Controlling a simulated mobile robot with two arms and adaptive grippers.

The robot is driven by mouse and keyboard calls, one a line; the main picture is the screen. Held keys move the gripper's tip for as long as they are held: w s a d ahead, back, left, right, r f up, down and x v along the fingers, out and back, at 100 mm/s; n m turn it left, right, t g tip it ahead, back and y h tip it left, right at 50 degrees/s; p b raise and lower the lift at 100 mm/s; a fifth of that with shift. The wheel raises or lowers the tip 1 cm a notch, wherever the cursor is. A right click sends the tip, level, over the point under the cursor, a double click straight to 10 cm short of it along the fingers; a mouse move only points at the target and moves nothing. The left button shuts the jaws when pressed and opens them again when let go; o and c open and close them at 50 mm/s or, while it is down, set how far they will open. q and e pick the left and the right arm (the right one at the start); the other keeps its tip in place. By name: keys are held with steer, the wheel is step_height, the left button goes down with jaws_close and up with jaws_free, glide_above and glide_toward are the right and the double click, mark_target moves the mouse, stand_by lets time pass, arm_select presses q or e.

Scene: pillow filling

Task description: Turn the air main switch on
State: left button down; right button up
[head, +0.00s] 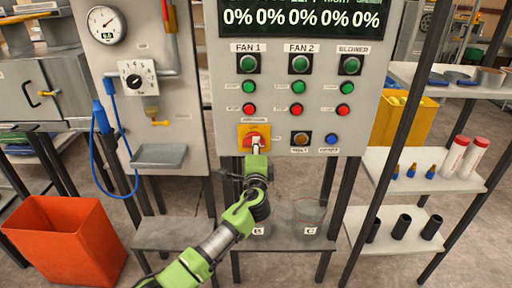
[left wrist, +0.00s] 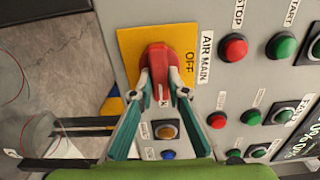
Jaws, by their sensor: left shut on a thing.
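The air main switch is a red handle (left wrist: 158,58) on a yellow plate (left wrist: 130,46), on the grey control panel. In the left wrist view the words OFF and AIR MAIN show beside it. In the head view the yellow plate (head: 243,131) sits low on the left of the panel, under the FAN 1 buttons. My left gripper (head: 256,148) reaches up to it from below. In the left wrist view its two fingers (left wrist: 163,88) are shut on the red handle, one on each side. Part of the handle is hidden behind the fingertips. My right gripper is not in view.
Green, red, amber and blue buttons (head: 332,139) sit close to the right of the switch on the panel (head: 225,90). A grey table (head: 175,233) with clear containers stands below. An orange bin (head: 75,240) is at left, shelves (head: 440,182) at right.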

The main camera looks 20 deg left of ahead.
arm_select(q)
steer(key=c, duration=2)
jaws_free()
steer(key=shift+o, duration=0.2)
steer(key=v, duration=1.2)
steer(key=shift+f, duration=0.1)
